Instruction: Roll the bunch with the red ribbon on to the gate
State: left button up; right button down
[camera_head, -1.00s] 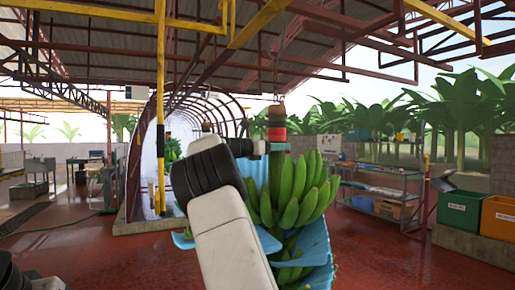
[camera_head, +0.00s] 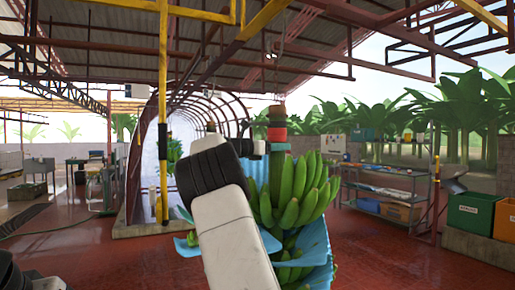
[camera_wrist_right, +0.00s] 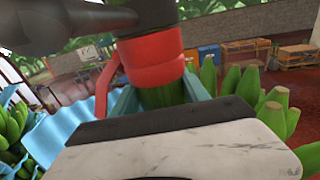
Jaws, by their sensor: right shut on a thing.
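The bunch with the red ribbon (camera_head: 300,195) hangs from an overhead line just ahead of me, with green bananas and blue sheets around it. Its red ribbon (camera_head: 277,133) is wrapped round the stem near the top; the ribbon also shows close up in the wrist view (camera_wrist_right: 150,60). My right gripper (camera_head: 272,147) is shut on the stem just below the ribbon; its teal fingers flank the stem in the wrist view (camera_wrist_right: 165,97). My right arm hides part of the bunch's left side. I cannot tell which structure is the gate. My left gripper is not in view.
An arched tunnel frame (camera_head: 205,100) stands ahead to the left, behind a yellow post (camera_head: 163,120), with another green bunch (camera_head: 173,150) hanging near it. A shelf rack (camera_head: 385,190) and a green crate (camera_head: 475,212) stand at right. Red floor is open at left.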

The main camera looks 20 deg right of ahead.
jog(key=c, duration=0.6)
grip_release()
jog(key=v, duration=0.7)
jog(key=shift+s+a, duration=0.1)
jog(key=shift+a, duration=0.25)
